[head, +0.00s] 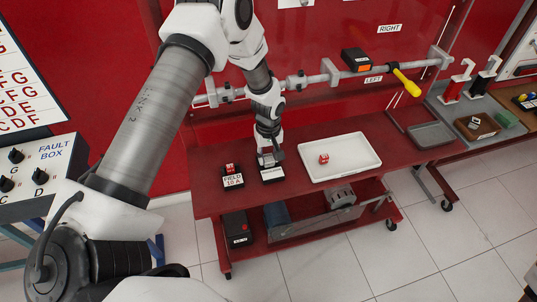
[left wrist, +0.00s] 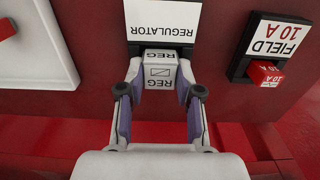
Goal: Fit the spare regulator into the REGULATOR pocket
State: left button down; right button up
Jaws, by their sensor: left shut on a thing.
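The spare regulator is a white block (left wrist: 159,72) marked REG, held between the fingertips of my left gripper (left wrist: 159,92). In the left wrist view it covers most of the dark REGULATOR pocket (left wrist: 134,50), whose white label (left wrist: 160,22) shows just beyond it. I cannot tell whether the block is above the pocket or partly inside it. In the head view my left gripper (head: 268,159) points down at the pocket's white label (head: 272,175) on the red bench, and the block is hard to make out. My right gripper is not in view.
The FIELD 10 A holder (head: 232,182) with a red fuse (head: 230,169) stands close to the left of the pocket. A white tray (head: 354,141) with a red piece (head: 323,159) lies to the right. A rail crosses behind. The bench front strip is clear.

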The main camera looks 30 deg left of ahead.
pick_arm(q)
jog(key=c, duration=0.7)
grip_release()
jog(key=o, duration=0.5)
notch_tip(320, 180, up, 8)
jog(key=p, duration=0.7)
jog(key=shift+r, duration=0.1)
